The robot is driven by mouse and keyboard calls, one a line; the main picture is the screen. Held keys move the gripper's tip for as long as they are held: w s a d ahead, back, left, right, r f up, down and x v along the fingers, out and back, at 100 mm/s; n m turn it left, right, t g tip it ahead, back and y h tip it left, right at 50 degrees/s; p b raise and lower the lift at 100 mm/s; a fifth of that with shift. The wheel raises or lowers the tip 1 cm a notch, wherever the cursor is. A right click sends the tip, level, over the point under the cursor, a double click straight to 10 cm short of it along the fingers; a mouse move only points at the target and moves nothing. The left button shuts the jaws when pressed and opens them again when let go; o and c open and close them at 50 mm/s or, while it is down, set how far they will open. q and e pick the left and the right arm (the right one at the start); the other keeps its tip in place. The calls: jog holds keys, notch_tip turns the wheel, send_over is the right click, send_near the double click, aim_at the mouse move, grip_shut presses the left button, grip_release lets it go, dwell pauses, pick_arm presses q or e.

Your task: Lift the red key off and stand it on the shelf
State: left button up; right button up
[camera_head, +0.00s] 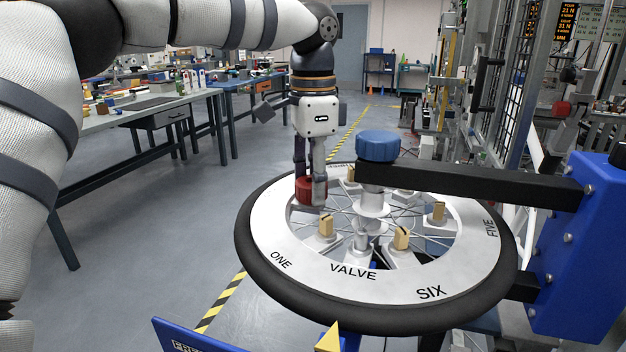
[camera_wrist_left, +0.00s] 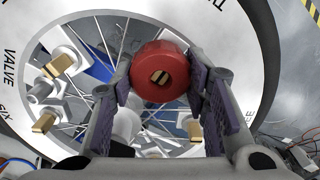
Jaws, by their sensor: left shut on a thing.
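The red key (camera_head: 305,190) is a short round cap at the left inner part of the wheel's white ring (camera_head: 300,262). My left gripper (camera_head: 311,188) points down and is shut on the key's sides. In the left wrist view the red key (camera_wrist_left: 160,62) sits between my fingers (camera_wrist_left: 165,88); a brass piece shows in its central slot. I cannot tell whether the key still rests on its post. Several bare brass pieces (camera_head: 326,224) stand on white blocks around the hub. My right gripper is out of view. I cannot pick out the shelf for the key.
A black bar (camera_head: 470,183) with a blue knob (camera_head: 378,146) crosses over the wheel, close right of my gripper, from a blue upright (camera_head: 580,250). A black tyre (camera_head: 390,318) rims the wheel. A yellow pointer (camera_head: 328,338) is in front. Open floor lies left.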

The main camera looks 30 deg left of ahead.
pick_arm(q)
jog(key=shift+r+p, duration=0.3)
jog(key=shift+r, duration=1.7)
jog(key=shift+c, duration=0.4)
jog(key=shift+r, duration=2)
